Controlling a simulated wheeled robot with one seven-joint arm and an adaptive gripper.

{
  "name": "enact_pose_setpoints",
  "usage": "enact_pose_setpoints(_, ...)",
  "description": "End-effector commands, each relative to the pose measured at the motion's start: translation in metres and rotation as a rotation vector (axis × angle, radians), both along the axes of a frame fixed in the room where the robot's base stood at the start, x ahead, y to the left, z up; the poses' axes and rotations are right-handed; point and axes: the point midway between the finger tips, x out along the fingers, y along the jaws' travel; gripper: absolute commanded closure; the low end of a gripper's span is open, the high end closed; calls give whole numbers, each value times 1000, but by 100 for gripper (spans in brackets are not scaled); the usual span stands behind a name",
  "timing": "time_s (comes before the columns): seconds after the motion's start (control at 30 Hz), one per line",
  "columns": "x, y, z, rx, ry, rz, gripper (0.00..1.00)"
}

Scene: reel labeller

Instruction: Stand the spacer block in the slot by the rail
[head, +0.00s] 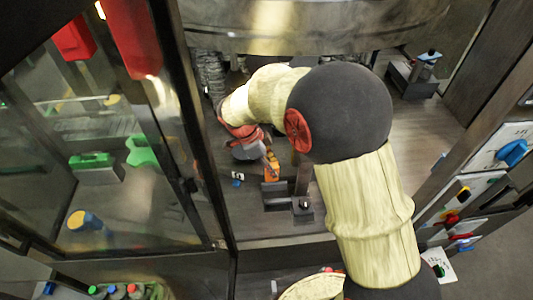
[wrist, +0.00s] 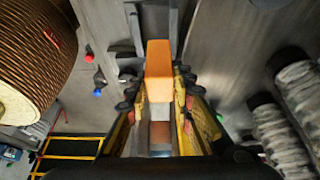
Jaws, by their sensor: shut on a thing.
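The orange block, which I take as the spacer block (wrist: 158,62), is between the two fingers of my gripper (wrist: 160,92) in the wrist view. The fingers are shut on its sides and its far end sticks out beyond them. In the head view the orange block (head: 271,173) shows small below my gripper (head: 266,157). A dark grey fixture (head: 275,196) stands just below the block there, beside a darker upright post (head: 303,180). I cannot tell which part is the slot or the rail, or whether the block touches the fixture.
A large brown ribbed reel (wrist: 35,55) is at the left in the wrist view, with grey ribbed rolls (wrist: 290,105) at the right. In the head view a glazed frame (head: 200,150) stands left of my arm, and a panel with coloured knobs (head: 465,205) is at the right.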

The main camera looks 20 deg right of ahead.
Motion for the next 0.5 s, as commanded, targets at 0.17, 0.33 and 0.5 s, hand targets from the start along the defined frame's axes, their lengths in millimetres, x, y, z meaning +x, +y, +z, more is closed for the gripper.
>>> enact_pose_setpoints(0.17, 0, 0, -3, -1, 1, -4, 100)
enact_pose_setpoints(0.33, 0, 0, -12, -1, 2, -3, 100)
enact_pose_setpoints(0.5, 0, 0, -25, -1, 2, -2, 100)
